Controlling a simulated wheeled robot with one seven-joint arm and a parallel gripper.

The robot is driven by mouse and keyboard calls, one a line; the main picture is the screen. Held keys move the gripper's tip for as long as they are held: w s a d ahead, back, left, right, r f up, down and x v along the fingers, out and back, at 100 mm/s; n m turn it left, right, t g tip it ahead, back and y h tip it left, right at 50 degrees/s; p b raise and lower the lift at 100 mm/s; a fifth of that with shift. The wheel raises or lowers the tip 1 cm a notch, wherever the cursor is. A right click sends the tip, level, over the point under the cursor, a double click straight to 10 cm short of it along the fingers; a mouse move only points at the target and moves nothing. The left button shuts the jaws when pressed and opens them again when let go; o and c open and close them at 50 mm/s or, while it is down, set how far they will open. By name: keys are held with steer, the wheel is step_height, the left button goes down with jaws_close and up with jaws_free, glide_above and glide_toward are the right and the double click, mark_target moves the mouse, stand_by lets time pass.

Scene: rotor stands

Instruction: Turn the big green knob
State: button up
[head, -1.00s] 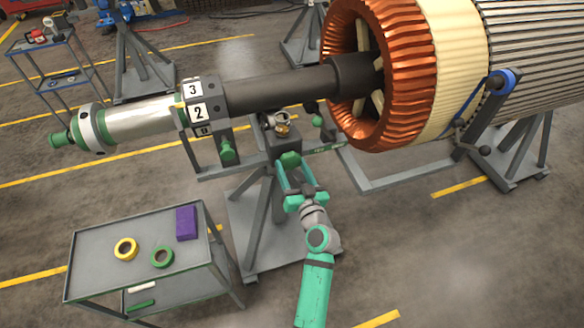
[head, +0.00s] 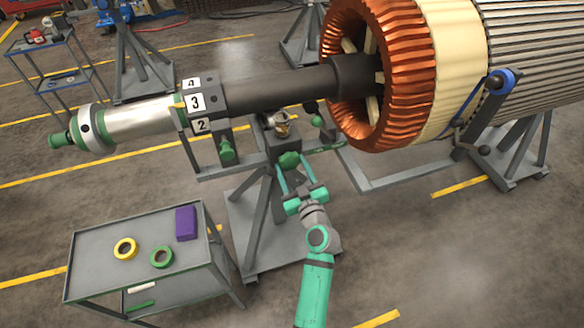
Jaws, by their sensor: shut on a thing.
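The big green knob (head: 289,159) is on the near face of the dark block on the rotor stand (head: 262,222). My gripper (head: 289,170) reaches it from the front, its two green fingers shut on the knob from either side. Part of the knob is hidden between the fingers. The rotor shaft (head: 280,90) lies above, with a numbered ring (head: 204,104) showing 4 at the top, 3 facing front and 2 below.
A grey cart (head: 95,270) at lower left carries a yellow ring (head: 125,248), a green ring (head: 162,257) and a purple block (head: 185,222). Another green knob (head: 227,151) sits left on the stand. The copper-wound rotor (head: 375,70) fills the upper right. Floor right of my arm is clear.

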steer(key=shift+a, duration=0.1)
steer(key=o, duration=1.1)
steer(key=shift+c, duration=0.2)
steer(key=shift+s, duration=0.1)
steer(key=v, duration=1)
steer(key=shift+s, duration=0.35)
